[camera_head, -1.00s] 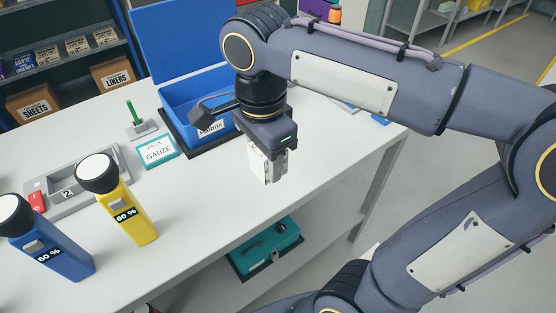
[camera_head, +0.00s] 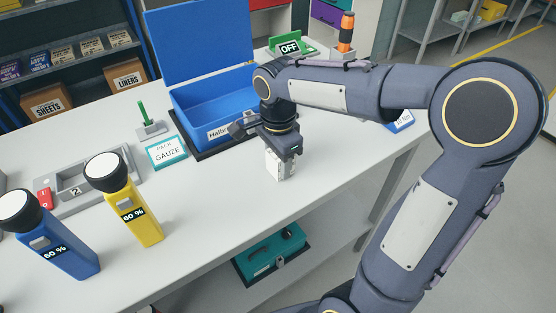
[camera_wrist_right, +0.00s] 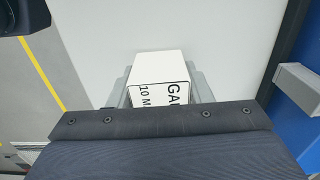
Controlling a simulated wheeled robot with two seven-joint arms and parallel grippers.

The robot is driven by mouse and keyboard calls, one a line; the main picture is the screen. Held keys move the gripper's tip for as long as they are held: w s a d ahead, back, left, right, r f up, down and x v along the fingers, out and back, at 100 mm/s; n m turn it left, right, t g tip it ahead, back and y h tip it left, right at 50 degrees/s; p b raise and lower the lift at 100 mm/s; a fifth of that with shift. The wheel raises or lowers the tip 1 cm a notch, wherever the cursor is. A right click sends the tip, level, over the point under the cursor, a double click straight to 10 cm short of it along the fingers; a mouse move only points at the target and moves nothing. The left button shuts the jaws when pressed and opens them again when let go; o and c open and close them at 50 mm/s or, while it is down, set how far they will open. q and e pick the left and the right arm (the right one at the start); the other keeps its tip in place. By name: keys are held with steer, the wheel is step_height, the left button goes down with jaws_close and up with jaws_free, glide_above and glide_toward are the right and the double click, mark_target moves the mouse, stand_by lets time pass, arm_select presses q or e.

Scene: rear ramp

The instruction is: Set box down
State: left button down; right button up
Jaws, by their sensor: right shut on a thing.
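My right gripper (camera_head: 282,178) is shut on a small white gauze box (camera_wrist_right: 160,78), which sits between its pale grey fingers (camera_wrist_right: 160,90) in the right wrist view. Black print on the box reads "GA" and "10 M", with the rest cut off by the gripper body. In the head view the gripper points down at the white table (camera_head: 225,215), to the right of the open blue case (camera_head: 213,103). I cannot tell whether the box touches the table. My left gripper is not in view.
A yellow torch-like device (camera_head: 137,212) and a blue one (camera_head: 60,245) stand at the left. A teal toolbox (camera_head: 272,255) is on the lower shelf. The table front between the yellow device and gripper is clear.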

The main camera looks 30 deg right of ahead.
steer(key=shift+f, duration=0.2)
steer(key=o, duration=1)
steer(key=shift+r, duration=0.15)
